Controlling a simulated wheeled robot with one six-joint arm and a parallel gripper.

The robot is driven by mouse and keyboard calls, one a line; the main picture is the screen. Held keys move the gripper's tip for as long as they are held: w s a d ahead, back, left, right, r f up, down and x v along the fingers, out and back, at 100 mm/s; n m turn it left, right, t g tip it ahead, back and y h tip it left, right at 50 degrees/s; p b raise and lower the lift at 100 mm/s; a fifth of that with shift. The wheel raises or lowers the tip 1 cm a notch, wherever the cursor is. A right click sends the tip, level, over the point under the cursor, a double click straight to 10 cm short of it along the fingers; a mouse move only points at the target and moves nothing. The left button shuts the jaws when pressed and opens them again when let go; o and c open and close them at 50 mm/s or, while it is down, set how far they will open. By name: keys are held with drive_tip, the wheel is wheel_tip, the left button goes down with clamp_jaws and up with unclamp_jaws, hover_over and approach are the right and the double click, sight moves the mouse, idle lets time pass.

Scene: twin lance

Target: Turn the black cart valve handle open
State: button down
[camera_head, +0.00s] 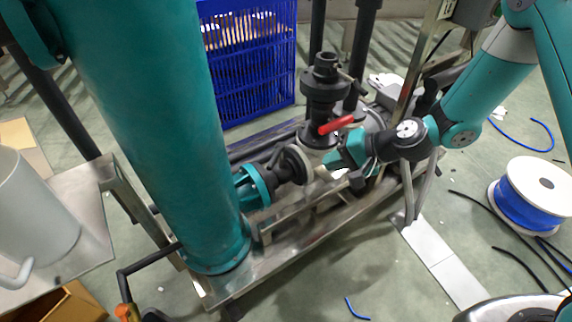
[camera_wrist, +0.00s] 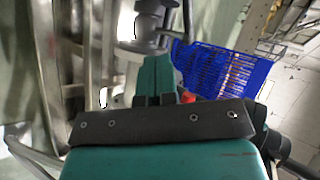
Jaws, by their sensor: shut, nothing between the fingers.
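A black valve body (camera_head: 322,88) stands upright on the metal cart frame, with pipework below it. A red lever handle (camera_head: 337,124) sticks out at its lower right. A dark round valve part (camera_head: 292,163) lies lower left, next to a teal flange. My gripper (camera_head: 334,160) is just below the red lever, with teal fingers shut and empty. In the wrist view my gripper (camera_wrist: 157,62) points at grey pipework (camera_wrist: 142,47), and a small red piece (camera_wrist: 188,97) shows just right of the fingers. I cannot tell whether the fingers touch the lever. No clearly black handle is distinguishable.
A large teal column (camera_head: 155,120) stands at left on the cart frame. A blue crate (camera_head: 245,65) is behind, also in the wrist view (camera_wrist: 225,70). A blue cable spool (camera_head: 530,200) and loose cables lie at right.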

drive_tip(key=w+a+f+b, duration=0.1)
drive_tip(key=a+f+b, duration=0.1)
drive_tip(key=a, duration=0.3)
drive_tip(key=w+a+f+b, duration=0.2)
drive_tip(key=a+b, duration=0.2)
drive_tip(key=a, duration=0.1)
drive_tip(key=shift+w+a+f, duration=0.3)
drive_tip(key=shift+a+f, duration=0.05)
drive_tip(key=shift+a, duration=0.05)
